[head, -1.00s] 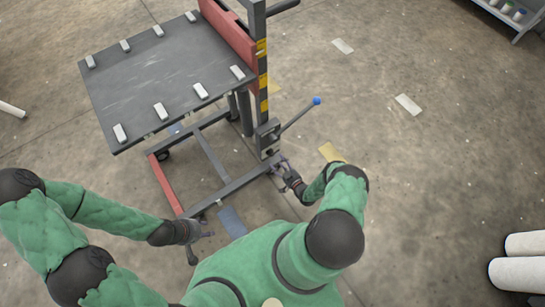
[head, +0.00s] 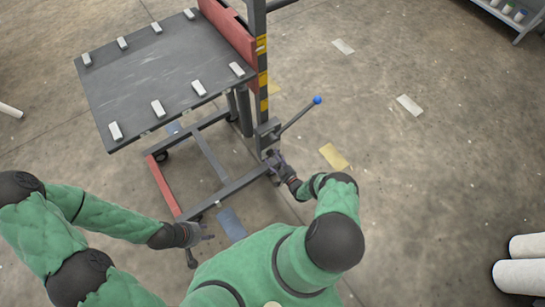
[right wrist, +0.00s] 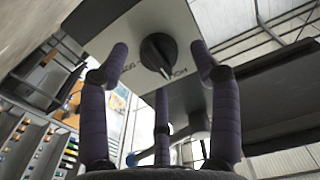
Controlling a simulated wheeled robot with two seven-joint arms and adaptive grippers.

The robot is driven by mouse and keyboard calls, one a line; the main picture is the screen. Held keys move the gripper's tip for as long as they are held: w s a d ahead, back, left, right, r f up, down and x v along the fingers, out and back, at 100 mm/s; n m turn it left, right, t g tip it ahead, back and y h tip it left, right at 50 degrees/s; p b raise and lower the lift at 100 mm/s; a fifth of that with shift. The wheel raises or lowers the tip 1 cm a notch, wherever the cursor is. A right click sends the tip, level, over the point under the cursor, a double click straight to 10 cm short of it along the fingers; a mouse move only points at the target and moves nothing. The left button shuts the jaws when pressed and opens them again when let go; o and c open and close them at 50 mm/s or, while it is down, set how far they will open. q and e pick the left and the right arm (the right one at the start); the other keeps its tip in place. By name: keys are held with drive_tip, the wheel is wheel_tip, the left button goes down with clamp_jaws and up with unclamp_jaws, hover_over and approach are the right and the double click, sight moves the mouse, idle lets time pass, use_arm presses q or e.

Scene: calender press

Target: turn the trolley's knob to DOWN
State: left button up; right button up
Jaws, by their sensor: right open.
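The trolley (head: 165,75) stands at the upper left of the head view, with a dark platform and an upright post. In the right wrist view its black round knob (right wrist: 158,55) sits on a pale panel (right wrist: 175,25). The knob's ridge runs at a slant. Lettering beside it is partly covered by my fingers and hard to read. My right gripper (head: 275,163) is at the foot of the post. Its fingers (right wrist: 160,55) are spread open, with the knob framed between them; contact cannot be told. My left gripper (head: 203,234) hangs low near the trolley's front leg.
A lever with a blue ball end (head: 317,100) sticks out right of the post, above my right gripper. The red base leg (head: 162,187) reaches towards me. White rolls (head: 525,262) lie at the right. The floor between is mostly clear.

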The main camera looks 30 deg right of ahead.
drive_tip(key=shift+w+a, duration=0.1)
drive_tip(key=shift+w, duration=0.75)
drive_tip(key=c, duration=1.1)
